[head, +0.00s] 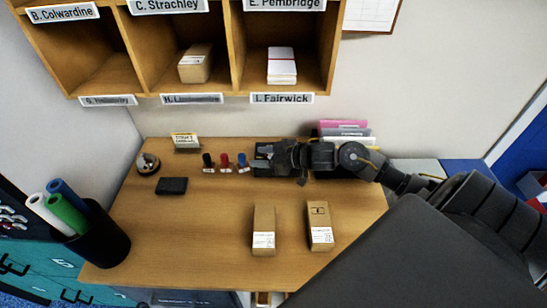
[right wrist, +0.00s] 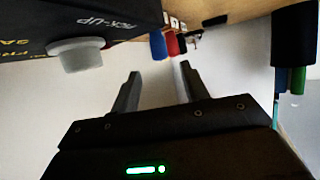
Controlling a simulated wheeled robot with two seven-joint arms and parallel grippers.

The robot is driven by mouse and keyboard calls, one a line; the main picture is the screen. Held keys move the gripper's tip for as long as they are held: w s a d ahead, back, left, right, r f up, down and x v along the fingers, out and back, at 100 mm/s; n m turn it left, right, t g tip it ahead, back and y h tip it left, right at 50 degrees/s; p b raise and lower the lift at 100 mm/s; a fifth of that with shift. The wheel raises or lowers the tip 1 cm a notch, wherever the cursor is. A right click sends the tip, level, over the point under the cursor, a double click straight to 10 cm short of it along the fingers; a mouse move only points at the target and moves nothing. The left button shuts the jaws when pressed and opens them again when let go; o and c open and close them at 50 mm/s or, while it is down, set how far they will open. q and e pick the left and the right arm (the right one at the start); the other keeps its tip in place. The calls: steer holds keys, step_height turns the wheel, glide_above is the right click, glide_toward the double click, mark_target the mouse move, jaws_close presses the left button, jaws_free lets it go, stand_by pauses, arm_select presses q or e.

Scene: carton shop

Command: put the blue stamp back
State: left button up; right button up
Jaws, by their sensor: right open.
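The blue stamp (head: 242,160) stands on the desk at the right end of a short row, beside the red stamp (head: 224,159) and the black stamp (head: 207,160). Small white labels lie in front of them. My right gripper (head: 253,163) is just right of the blue stamp, fingers pointing left at it. In the right wrist view the jaws (right wrist: 160,70) are open and empty, with the blue stamp (right wrist: 158,46) and red stamp (right wrist: 173,43) beyond the fingertips. My left gripper is not in view.
A dark box marked PICK-UP (right wrist: 85,25) is close to the right gripper. A black pad (head: 172,185), a bell (head: 147,162) and a small sign (head: 185,139) are at the left. The desk's middle is clear.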

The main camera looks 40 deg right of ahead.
steer(key=shift+v, duration=2.45)
